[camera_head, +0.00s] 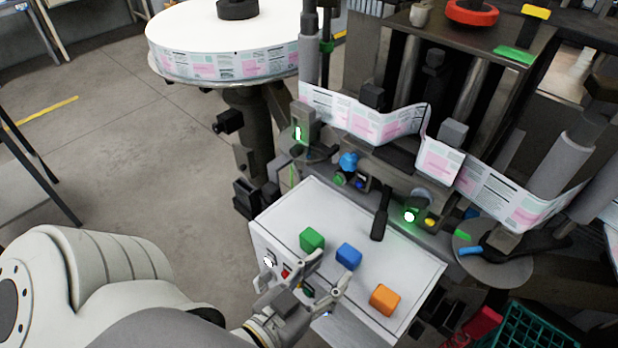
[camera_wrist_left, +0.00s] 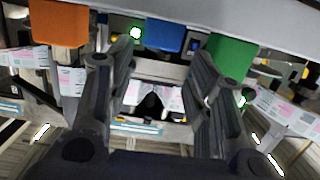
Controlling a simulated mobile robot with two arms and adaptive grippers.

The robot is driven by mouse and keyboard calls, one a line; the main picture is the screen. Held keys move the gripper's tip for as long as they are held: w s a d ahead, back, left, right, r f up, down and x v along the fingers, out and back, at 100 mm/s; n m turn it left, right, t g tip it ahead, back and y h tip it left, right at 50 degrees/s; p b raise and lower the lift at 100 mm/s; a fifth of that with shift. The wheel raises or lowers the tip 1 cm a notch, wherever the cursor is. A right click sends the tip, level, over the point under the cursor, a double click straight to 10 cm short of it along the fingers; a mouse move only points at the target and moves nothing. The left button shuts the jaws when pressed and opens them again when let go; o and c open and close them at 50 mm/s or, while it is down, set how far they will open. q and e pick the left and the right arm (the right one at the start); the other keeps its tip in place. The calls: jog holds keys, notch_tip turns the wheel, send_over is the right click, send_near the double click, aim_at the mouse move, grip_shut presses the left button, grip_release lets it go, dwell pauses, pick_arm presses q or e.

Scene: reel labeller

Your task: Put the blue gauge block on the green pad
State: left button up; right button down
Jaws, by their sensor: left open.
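The blue gauge block (camera_head: 348,256) sits on the white table top (camera_head: 330,212), between a green block (camera_head: 312,240) and an orange block (camera_head: 384,300). In the left wrist view the blue block (camera_wrist_left: 166,32) shows at the top, between the orange block (camera_wrist_left: 58,22) and the green block (camera_wrist_left: 232,56). My left gripper (camera_head: 330,272) is open and empty at the table's near edge, close to the blue block. Its fingers (camera_wrist_left: 152,62) are spread in the wrist view. A flat green piece (camera_head: 514,55) lies on the machine's upper shelf; I cannot tell whether it is the pad. My right gripper is not in view.
A black-handled tool (camera_head: 381,212) lies at the table's back edge. The labeller's printed web (camera_head: 365,122) and rollers stand behind. A red ring (camera_head: 471,12) and yellow block (camera_head: 535,12) are on the shelf. A green crate (camera_head: 525,330) is at lower right.

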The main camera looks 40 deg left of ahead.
pick_arm(q)
jog(key=s, duration=0.1)
jog(key=s+p, duration=0.1)
jog(key=s, duration=0.2)
jog(key=shift+s+a+r, duration=0.15)
jog(key=shift+r, duration=0.25)
jog(key=shift+f, duration=0.1)
